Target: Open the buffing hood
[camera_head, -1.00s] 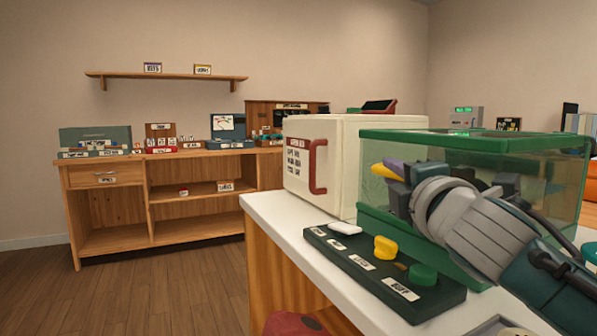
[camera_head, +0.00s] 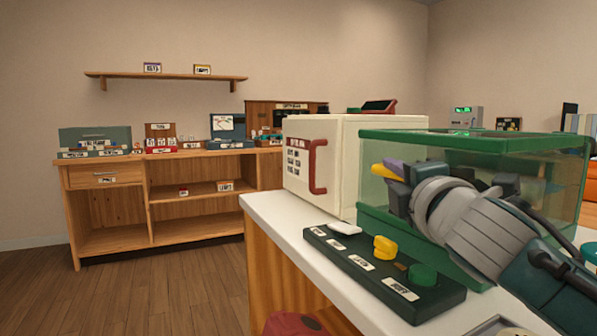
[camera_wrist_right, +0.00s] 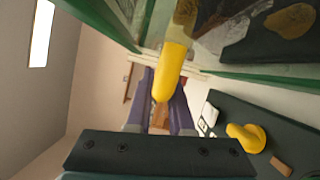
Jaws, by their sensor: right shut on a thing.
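The buffing hood appears to be the clear, green-framed box (camera_head: 470,142) on the white counter at the right of the head view. Its green edge (camera_wrist_right: 100,32) also shows in the wrist view. A yellow handle (camera_head: 384,172) sticks out at its left front side; in the wrist view the yellow handle (camera_wrist_right: 174,75) points down between my purple fingers. My right gripper (camera_head: 395,168) is shut on this handle. In the wrist view the right gripper's fingers (camera_wrist_right: 161,105) lie on either side of it. My left gripper is out of view.
A dark control panel (camera_head: 385,272) with a yellow knob (camera_head: 385,248) and a green knob (camera_head: 422,274) lies in front of the hood. A cream cabinet (camera_head: 345,165) with a red handle stands at its left. A wooden shelf unit (camera_head: 160,205) stands against the far wall, beyond open floor.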

